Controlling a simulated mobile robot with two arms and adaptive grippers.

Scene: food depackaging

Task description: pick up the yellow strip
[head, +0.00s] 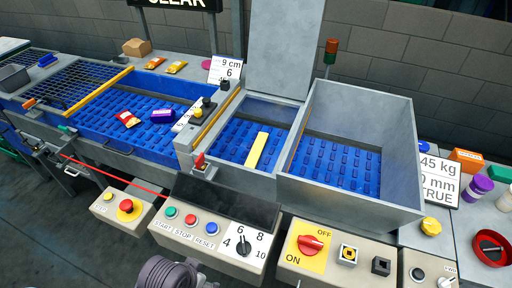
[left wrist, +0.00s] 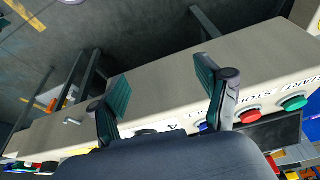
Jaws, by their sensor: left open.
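The yellow strip (head: 258,150) lies on the blue ribbed belt (head: 230,147) in the middle compartment, in the head view. It is long and flat and runs roughly front to back, at a slight tilt. My left gripper (left wrist: 165,95) shows in the left wrist view with its two dark green fingers wide apart and nothing between them. The strip does not show in that view. No gripper shows clearly in the head view.
A raised grey lid (head: 286,45) stands behind the middle compartment. A tall grey bin wall (head: 350,190) borders it on the right. A red-and-white packet (head: 127,119) and a purple item (head: 162,116) lie on the left belt. Button boxes (head: 310,245) project along the front.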

